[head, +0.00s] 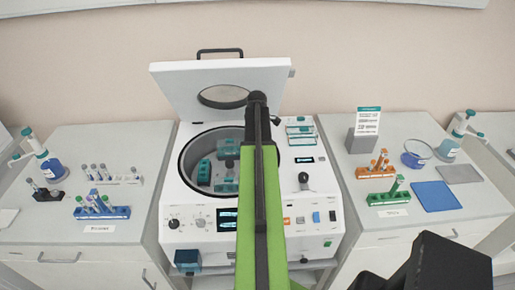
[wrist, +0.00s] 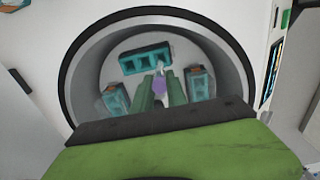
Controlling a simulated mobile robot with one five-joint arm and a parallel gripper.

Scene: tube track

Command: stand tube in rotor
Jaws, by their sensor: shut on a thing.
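The centrifuge (head: 180,215) stands with its lid (head: 180,85) raised. Its round bowl (wrist: 85,75) holds the rotor's teal buckets. One bucket with several openings (wrist: 123,66) is at the top of the wrist view, with others at the left (wrist: 116,99) and right (wrist: 199,84). My gripper (wrist: 162,84) points into the bowl, its two green fingers shut on a tube with a purple part (wrist: 159,84). The tube is just below the right end of the top bucket in the picture. I cannot tell whether it touches the bucket. My arm hides the gripper in the head view.
The left bench holds a blue rack (head: 118,213) with tubes, a white rack (head: 128,180) and a dark stand. The bowl wall surrounds my gripper.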

